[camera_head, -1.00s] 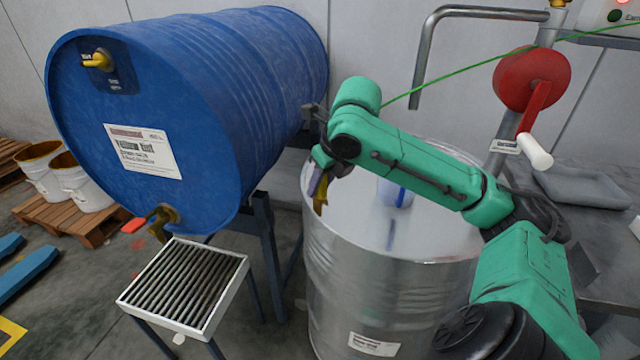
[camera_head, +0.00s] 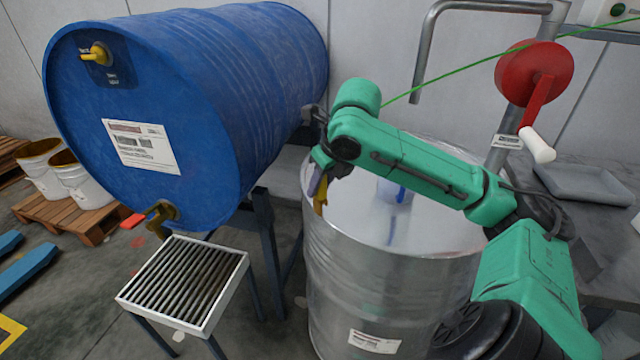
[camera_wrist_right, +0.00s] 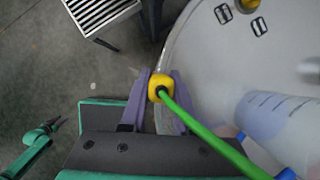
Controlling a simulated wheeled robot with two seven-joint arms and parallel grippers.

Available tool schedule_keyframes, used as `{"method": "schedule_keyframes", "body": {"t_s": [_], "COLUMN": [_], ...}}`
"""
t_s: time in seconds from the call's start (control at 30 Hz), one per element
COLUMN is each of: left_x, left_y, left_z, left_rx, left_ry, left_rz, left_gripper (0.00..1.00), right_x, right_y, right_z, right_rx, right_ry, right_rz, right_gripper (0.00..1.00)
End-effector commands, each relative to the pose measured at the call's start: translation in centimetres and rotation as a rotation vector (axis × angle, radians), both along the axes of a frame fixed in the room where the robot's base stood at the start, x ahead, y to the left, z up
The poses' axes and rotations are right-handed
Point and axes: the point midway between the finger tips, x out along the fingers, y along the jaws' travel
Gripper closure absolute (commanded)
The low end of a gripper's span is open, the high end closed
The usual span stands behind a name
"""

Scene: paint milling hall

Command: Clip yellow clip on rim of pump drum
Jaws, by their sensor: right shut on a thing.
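The pump drum (camera_head: 335,275) is the silver steel drum in the middle of the head view. My right gripper (camera_head: 317,188) is at its left rim, shut on the yellow clip (camera_head: 321,200), which points down. In the right wrist view, the clip (camera_wrist_right: 160,84) sits between the purple-grey fingers of the right gripper (camera_wrist_right: 160,90), over the line of the drum rim (camera_wrist_right: 172,48). A green cable (camera_wrist_right: 205,130) runs from the clip. Whether the clip touches the rim, I cannot tell.
A large blue drum (camera_head: 225,100) lies on a stand left of the pump drum. A slatted grate (camera_head: 183,285) stands below its tap (camera_head: 160,215). A red cable reel (camera_head: 530,75) is at the right. A translucent blue-white vessel (camera_head: 393,190) is on the drum top.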

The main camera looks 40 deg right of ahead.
Motion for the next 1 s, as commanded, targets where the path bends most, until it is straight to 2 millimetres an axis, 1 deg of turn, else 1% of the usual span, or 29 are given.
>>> {"method": "schedule_keyframes", "body": {"t_s": [0.17,1.0], "left_x": [0.0,0.0], "left_y": [0.0,0.0], "left_z": [-0.1,-2.0], "left_rx": [0.000,0.000], "left_ry": [0.000,0.000], "left_rz": [0.000,0.000], "left_gripper": [0.50,0.50], "right_x": [0.0,0.0], "right_y": [0.0,0.0], "right_z": [0.0,-2.2], "right_rx": [0.000,0.000], "right_ry": [-0.001,-0.002], "right_rz": [0.000,0.000], "right_gripper": [1.00,1.00]}}
